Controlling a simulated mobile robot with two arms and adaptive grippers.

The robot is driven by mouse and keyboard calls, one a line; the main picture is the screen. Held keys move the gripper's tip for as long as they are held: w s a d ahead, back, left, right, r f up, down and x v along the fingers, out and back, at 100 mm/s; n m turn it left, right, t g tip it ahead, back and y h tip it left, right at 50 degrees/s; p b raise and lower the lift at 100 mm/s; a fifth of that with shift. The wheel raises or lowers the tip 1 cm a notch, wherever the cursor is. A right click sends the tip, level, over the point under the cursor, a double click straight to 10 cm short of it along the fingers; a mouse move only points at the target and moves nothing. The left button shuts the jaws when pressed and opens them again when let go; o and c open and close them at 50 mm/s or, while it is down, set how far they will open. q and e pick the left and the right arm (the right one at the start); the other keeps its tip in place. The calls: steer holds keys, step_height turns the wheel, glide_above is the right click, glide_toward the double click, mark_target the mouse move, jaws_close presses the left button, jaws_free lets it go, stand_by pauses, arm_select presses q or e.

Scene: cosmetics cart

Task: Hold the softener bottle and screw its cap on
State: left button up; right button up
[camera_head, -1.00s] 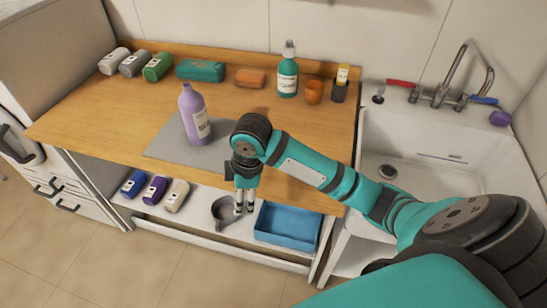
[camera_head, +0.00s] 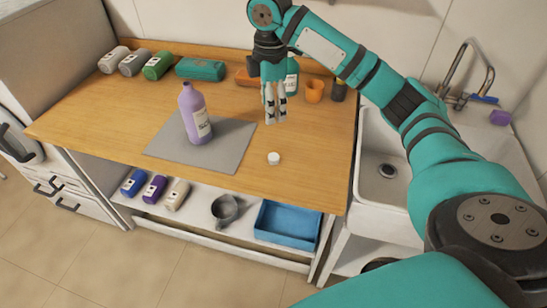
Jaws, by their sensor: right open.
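The purple softener bottle (camera_head: 194,114) stands upright on the grey mat (camera_head: 227,150) on the wooden counter. A small white cap (camera_head: 274,158) lies on the bare wood just right of the mat. My right gripper (camera_head: 275,115) is open, pointing down, above the counter behind the cap and to the right of the bottle. Nothing shows between its fingers. My left gripper is not in view.
The sink (camera_head: 400,150) is at the right.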

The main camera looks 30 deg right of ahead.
steer(key=p, duration=0.2)
glide_above(273, 156)
steer(key=f, duration=1.2)
steer(key=shift+a+f, duration=0.1)
steer(key=shift+a, duration=0.2)
steer(key=f, duration=0.1)
steer(key=f+p, duration=0.1)
steer(key=f, duration=0.2)
steer(key=shift+s+d+f+p, duration=0.15)
steer(key=shift+d+f+p, duration=0.2)
steer(key=shift+f, duration=0.25)
steer(key=c, duration=0.8)
